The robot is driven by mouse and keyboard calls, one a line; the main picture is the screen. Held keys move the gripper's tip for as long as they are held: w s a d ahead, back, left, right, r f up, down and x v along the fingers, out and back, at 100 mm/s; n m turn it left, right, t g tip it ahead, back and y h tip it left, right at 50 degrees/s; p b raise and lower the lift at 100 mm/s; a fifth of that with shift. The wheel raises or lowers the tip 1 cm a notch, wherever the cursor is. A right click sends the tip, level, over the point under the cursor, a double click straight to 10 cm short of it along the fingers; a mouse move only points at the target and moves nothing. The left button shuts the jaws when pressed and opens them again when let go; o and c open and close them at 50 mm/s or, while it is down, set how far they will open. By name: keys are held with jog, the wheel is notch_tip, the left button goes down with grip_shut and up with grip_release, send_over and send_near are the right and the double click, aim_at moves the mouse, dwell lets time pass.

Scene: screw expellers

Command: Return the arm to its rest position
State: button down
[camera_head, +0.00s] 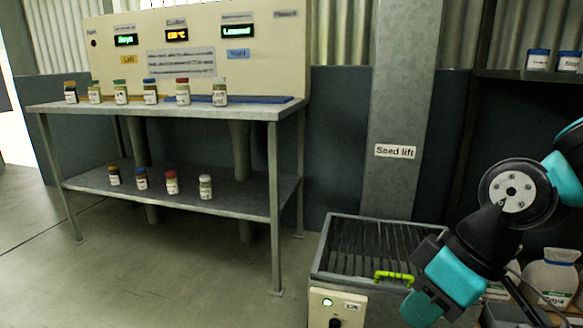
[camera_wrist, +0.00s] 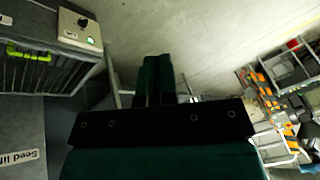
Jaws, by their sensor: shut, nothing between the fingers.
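My arm (camera_head: 482,245) is folded at the right side of the head view, with black and teal links bent down in front of the grated bin. My gripper (camera_wrist: 158,62) shows in the wrist view, its two dark green fingers together and nothing between them. The fingers point away over the grey floor and touch nothing that I can see. The head view does not clearly show the fingertips.
A grated bin (camera_head: 345,240) with a green handle (camera_head: 393,276) and a control box (camera_head: 336,308) stands close to my arm. The metal table (camera_head: 262,111) at left bears several jars. A "Seed lift" pillar (camera_head: 396,110) stands behind.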

jog(key=s+a+r+m+p, duration=0.1)
jog(key=s+r+m+p, duration=0.15)
jog(key=s+r, duration=0.5)
notch_tip(320, 180, up, 36)
jog(key=p, duration=3.7)
jog(key=shift+s+r+n+g+h, duration=0.15)
jog(key=shift+r+n+g+h, duration=0.05)
jog(key=shift+n+g+h, duration=0.2)
jog(key=shift+a, duration=0.1)
